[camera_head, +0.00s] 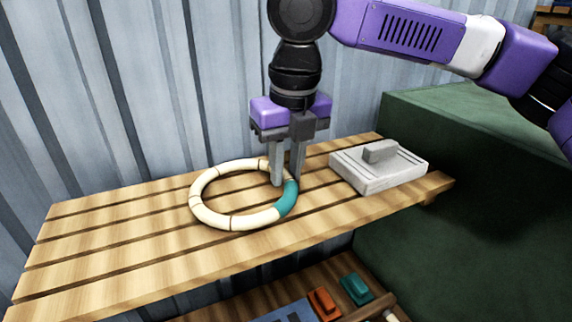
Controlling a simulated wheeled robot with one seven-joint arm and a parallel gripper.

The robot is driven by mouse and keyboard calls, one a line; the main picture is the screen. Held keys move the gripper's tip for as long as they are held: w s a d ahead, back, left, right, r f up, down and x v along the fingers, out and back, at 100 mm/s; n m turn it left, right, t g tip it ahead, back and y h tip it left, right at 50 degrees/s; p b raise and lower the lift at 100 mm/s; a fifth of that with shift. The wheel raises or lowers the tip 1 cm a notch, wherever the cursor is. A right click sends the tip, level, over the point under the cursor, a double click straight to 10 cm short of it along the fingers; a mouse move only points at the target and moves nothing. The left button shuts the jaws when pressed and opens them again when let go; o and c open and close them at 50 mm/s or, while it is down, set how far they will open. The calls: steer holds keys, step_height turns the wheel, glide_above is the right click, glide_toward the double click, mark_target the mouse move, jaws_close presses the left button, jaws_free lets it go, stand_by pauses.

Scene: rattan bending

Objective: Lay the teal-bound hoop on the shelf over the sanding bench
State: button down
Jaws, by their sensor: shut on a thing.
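The hoop (231,223) is a cream ring with dark bands and one teal-bound stretch (288,199) on its right side. It lies flat on, or just above, the slatted wooden shelf (120,254); I cannot tell whether it touches the slats. My gripper (284,183) points down at the hoop's right side, shut on the ring at the teal stretch. The fingers hide a small part of the ring there. The sanding bench (275,302) shows in part below the shelf, with the rest of it cut off or hidden.
A grey-white block with a handle (379,168) sits on the shelf right of the hoop. A dark green box-like mass (480,130) stands at the right. A corrugated wall (130,100) rises behind. An orange block (324,303) and a teal block (356,288) lie below. The shelf's left part is clear.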

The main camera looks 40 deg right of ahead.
steer(key=c, duration=1.3)
jaws_free()
steer(key=shift+f, duration=0.1)
steer(key=shift+o, duration=0.2)
step_height(320, 180, up, 12)
steer(key=s+b, duration=0.1)
steer(key=shift+s+a+b, duration=0.15)
steer(key=shift+s+b, duration=0.2)
